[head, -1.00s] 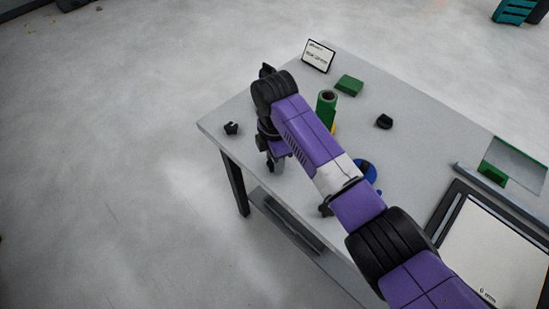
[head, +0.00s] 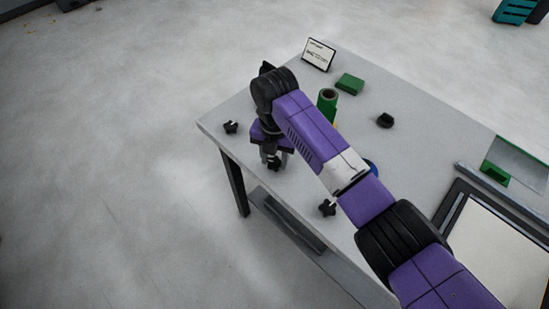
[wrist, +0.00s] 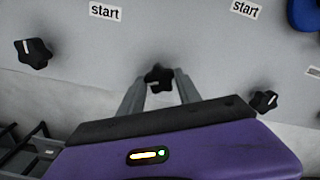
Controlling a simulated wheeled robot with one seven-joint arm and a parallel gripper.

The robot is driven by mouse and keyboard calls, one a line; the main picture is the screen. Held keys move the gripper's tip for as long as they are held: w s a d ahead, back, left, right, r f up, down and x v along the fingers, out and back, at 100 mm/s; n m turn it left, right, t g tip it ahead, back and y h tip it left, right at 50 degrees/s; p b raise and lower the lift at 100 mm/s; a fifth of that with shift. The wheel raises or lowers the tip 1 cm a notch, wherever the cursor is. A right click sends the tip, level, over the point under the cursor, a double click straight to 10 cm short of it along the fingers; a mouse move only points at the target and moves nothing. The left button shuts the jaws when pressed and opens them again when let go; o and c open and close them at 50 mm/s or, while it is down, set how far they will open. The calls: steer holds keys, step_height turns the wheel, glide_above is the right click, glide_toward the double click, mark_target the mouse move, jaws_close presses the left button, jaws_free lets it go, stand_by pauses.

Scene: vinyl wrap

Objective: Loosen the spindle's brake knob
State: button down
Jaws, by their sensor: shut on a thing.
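Three black star-shaped knobs stand along the table's near edge. My gripper (head: 272,157) points down at the table and is shut on the middle knob (wrist: 158,77), which sits between the fingertips in the wrist view. It also shows in the head view (head: 274,164).
The grey table (head: 222,118) carries a small sign (head: 318,55), a green block (head: 350,84) and a black part (head: 385,120). A blue object (wrist: 304,14) is mostly hidden by my arm in the head view. White "start" labels (wrist: 105,12) lie behind the knobs.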

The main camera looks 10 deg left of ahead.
mark_target(274, 162)
steer(key=shift+n, duration=0.5)
steer(key=c, duration=0.8)
jaws_free()
steer(key=shift+c, duration=0.2)
steer(key=shift+r, duration=0.1)
step_height(274, 162, up, 8)
steer(key=shift+f+b, duration=0.15)
steer(key=shift+b, duration=0.55)
